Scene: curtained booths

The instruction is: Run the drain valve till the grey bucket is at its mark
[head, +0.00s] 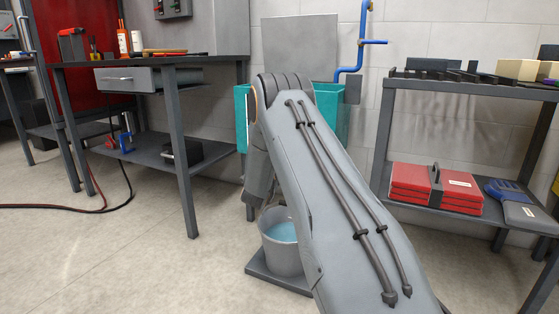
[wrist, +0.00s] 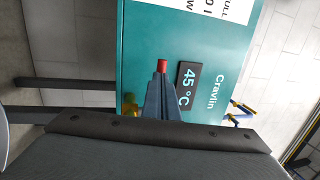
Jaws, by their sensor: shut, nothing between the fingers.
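The grey bucket (head: 280,255) stands upright on a dark low platform (head: 262,281), holding light blue liquid; my arm hides its right side. No mark can be made out on it. The teal tank (head: 330,115) is behind my arm. In the wrist view the tank (wrist: 145,40) fills the middle, turned sideways, with a "45 °C" display (wrist: 188,87). My gripper (wrist: 160,78) is shut and empty in front of it. A red piece (wrist: 162,66) shows right at the fingertips; contact cannot be told. A brass-coloured fitting (wrist: 130,104) is partly hidden beside the fingers.
A workbench (head: 150,63) with a drawer stands left. A shelf rack (head: 385,130) with red cases (head: 435,190) stands right. A blue pipe (head: 363,50) runs up the wall. A hose (head: 60,207) lies on the left floor.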

